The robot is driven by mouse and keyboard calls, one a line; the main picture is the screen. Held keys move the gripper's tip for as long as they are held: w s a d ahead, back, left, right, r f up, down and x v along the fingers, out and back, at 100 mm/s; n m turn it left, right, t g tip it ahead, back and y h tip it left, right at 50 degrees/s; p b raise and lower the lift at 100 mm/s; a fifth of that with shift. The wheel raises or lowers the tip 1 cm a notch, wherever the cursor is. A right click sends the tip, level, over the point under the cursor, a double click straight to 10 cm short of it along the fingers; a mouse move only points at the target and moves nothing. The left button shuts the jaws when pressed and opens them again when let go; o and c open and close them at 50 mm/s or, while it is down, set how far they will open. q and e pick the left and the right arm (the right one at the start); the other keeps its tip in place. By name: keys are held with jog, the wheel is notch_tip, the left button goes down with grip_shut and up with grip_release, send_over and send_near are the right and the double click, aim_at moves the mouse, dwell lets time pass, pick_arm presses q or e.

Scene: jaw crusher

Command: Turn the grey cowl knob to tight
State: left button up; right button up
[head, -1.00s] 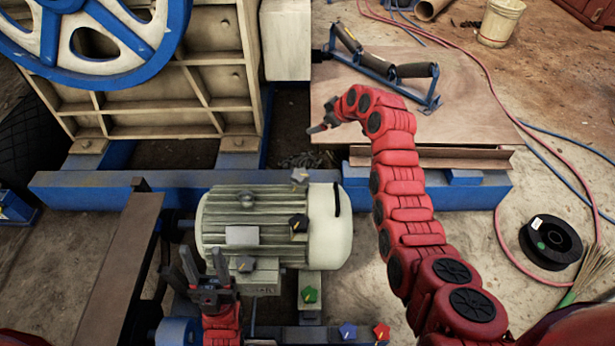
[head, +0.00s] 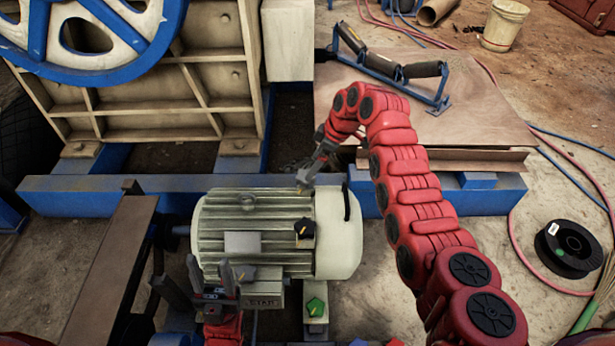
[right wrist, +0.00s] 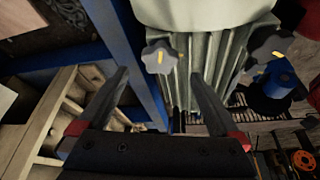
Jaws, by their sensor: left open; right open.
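The grey cowl knob (right wrist: 159,57), with a yellow pointer line, shows in the right wrist view beside the cream motor cowl (right wrist: 200,12). My right gripper (head: 304,180) is at the motor's back edge by the cowl. In the right wrist view its open fingers (right wrist: 158,74) stand either side of the knob's line, without clear contact. My left gripper (head: 209,268) is open and empty at the motor's front left. No tight mark is legible.
A black knob (head: 304,228) sits on the motor and also shows in the right wrist view (right wrist: 271,43). A blue beam (head: 110,190) runs behind the motor.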

jog(key=b+x, duration=0.1)
jog(key=x, duration=0.5)
jog(key=shift+b, duration=0.3)
jog(key=shift+r, duration=0.1)
jog(key=c, duration=1.4)
